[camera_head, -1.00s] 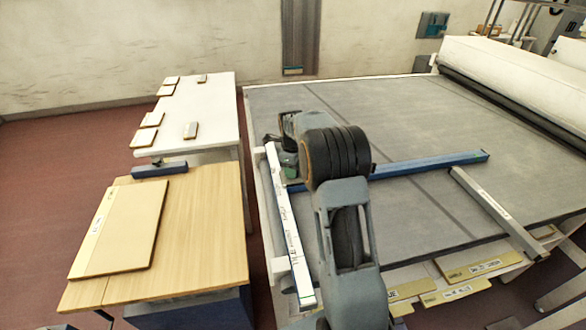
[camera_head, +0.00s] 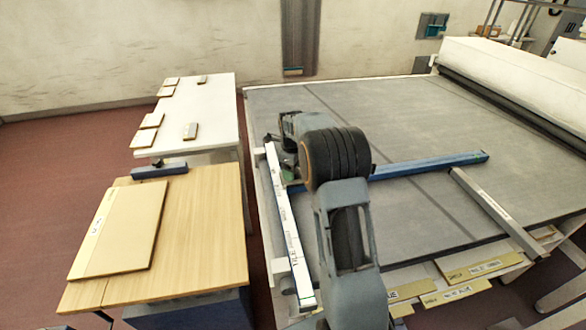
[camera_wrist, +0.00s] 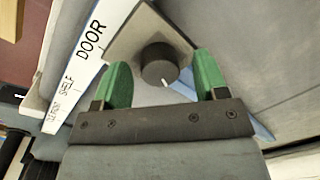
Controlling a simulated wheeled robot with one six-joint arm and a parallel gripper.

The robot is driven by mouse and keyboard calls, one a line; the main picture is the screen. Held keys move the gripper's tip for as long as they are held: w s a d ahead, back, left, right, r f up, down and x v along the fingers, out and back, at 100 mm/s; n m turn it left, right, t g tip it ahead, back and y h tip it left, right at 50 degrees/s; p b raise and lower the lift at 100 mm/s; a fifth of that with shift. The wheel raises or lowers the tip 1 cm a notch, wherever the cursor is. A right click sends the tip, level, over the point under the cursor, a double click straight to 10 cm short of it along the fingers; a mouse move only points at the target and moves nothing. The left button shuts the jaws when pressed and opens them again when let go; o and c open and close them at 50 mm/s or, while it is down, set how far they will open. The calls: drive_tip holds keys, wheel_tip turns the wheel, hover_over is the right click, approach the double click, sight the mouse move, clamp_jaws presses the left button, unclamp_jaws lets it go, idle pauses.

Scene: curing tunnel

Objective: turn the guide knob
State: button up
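The guide knob (camera_wrist: 159,66) is a dark round knob with a white pointer mark, on a grey square plate (camera_wrist: 126,38) in the wrist view. The mark points down and slightly right in that view. My gripper (camera_wrist: 163,78) has two green fingers, spread apart, one on each side of the knob. Gaps show between the fingers and the knob, so neither seems to touch it. In the head view my arm hides the knob and most of the gripper.
A white rail (camera_head: 289,232) with lettering runs along the belt's left edge. A blue bar (camera_head: 428,165) and a grey bar (camera_head: 497,212) lie across the grey belt (camera_head: 350,110). A wooden table (camera_head: 200,220) with a board (camera_head: 120,228) stands left.

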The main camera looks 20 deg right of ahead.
wheel_tip(320, 180, up, 14)
drive_tip(key=shift+s+a+b, duration=0.3)
idle(0.4)
drive_tip(key=shift+f, duration=0.15)
idle(0.4)
drive_tip(key=s+a+f+n+t, duration=0.1)
drive_tip(key=s+a+n, duration=0.2)
drive_tip(key=s+n, duration=0.6)
drive_tip(key=s+a+f+n+t, duration=0.1)
drive_tip(key=s+a+n, duration=0.3)
drive_tip(key=s+n, duration=0.5)
drive_tip(key=s+a+f+n+t, duration=0.1)
drive_tip(key=s+a+f+n, duration=0.2)
drive_tip(key=s+n, duration=0.6)
drive_tip(key=shift+a+f+n, duration=0.25)
drive_tip(key=shift+n, duration=0.05)
drive_tip(key=shift+a+r+t, duration=0.25)
drive_tip(key=shift+r+t, duration=0.15)
drive_tip(key=shift+r, duration=0.25)
drive_tip(key=shift+c, duration=0.2)
